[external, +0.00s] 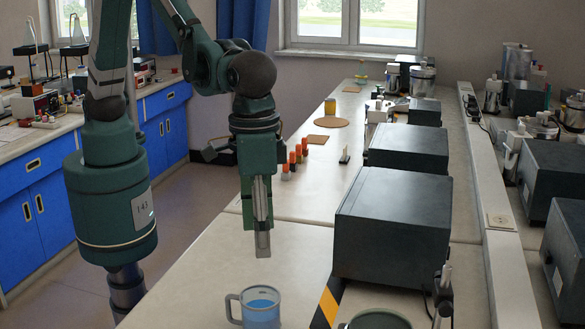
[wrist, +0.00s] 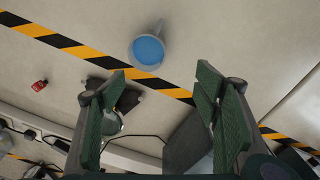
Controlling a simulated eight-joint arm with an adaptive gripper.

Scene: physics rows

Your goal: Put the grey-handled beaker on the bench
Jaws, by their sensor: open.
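The beaker (external: 260,311), with a grey handle on its left side and blue liquid inside, stands upright near the bottom edge of the external view. Its base is cut off there. It appears to stand on the pale bench (external: 195,285), left of the striped tape. In the wrist view the beaker (wrist: 148,50) shows from above beside the tape, its handle pointing up and right. My gripper (external: 263,245) hangs pointing down above the bench, higher than the beaker and apart from it. In the wrist view its two green fingers (wrist: 162,82) are spread, with nothing held between them.
Black-and-yellow tape (external: 327,302) runs beside a large dark box (external: 393,225). A green round object (external: 380,320) is at the bottom edge. A small red item (wrist: 40,85) shows in the wrist view.

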